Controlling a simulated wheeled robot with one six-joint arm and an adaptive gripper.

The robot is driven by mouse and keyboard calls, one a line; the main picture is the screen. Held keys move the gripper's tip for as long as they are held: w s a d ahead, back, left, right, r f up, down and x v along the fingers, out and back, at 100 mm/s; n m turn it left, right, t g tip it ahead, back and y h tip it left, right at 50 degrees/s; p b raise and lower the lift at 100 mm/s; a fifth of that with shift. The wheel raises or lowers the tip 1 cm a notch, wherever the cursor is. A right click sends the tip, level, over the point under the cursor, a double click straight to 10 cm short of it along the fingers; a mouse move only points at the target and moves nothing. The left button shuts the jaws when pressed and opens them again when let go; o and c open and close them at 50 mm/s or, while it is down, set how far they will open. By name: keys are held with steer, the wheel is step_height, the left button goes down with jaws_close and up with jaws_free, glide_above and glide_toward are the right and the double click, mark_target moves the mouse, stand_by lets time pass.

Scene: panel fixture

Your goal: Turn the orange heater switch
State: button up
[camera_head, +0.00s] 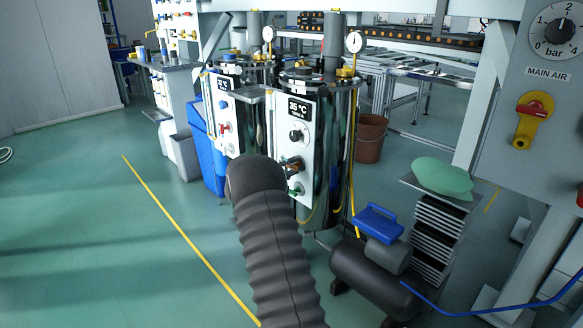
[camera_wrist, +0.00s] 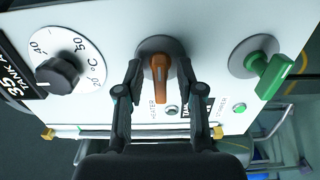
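The orange heater switch (camera_wrist: 160,78) is a lever on a dark round base on the white tank panel (camera_wrist: 205,25). In the wrist view its handle points down the picture, between the two fingers of my gripper (camera_wrist: 160,68). The fingers are open, one on each side, with a visible gap between each finger and the handle. In the head view the Tank A panel (camera_head: 305,118) shows on the front of a shiny cylindrical tank (camera_head: 340,150). My dark ribbed arm reaches up to it and hides part of the switch area and most of my gripper.
In the wrist view a black temperature knob (camera_wrist: 58,76) with a dial is left of the switch, and a green valve handle (camera_wrist: 275,76) is right of it. In the head view a black compressor (camera_head: 370,275) stands low at right. Green floor is open at left.

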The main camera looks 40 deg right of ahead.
jaws_close()
steer(key=shift+n, duration=0.3)
steer(key=n+b, duration=0.1)
steer(key=n, duration=0.2)
steer(key=shift+f+n, duration=0.1)
steer(key=shift+n, duration=0.2)
steer(key=n, duration=0.4)
steer(key=n+p, duration=0.1)
steer(key=n, duration=0.4)
steer(key=shift+r+p, duration=0.2)
steer(key=shift+p, duration=0.15)
steer(key=n+p, duration=0.2)
steer(key=n, duration=0.2)
steer(key=shift+f+n, duration=0.1)
steer(key=shift+n, duration=0.3)
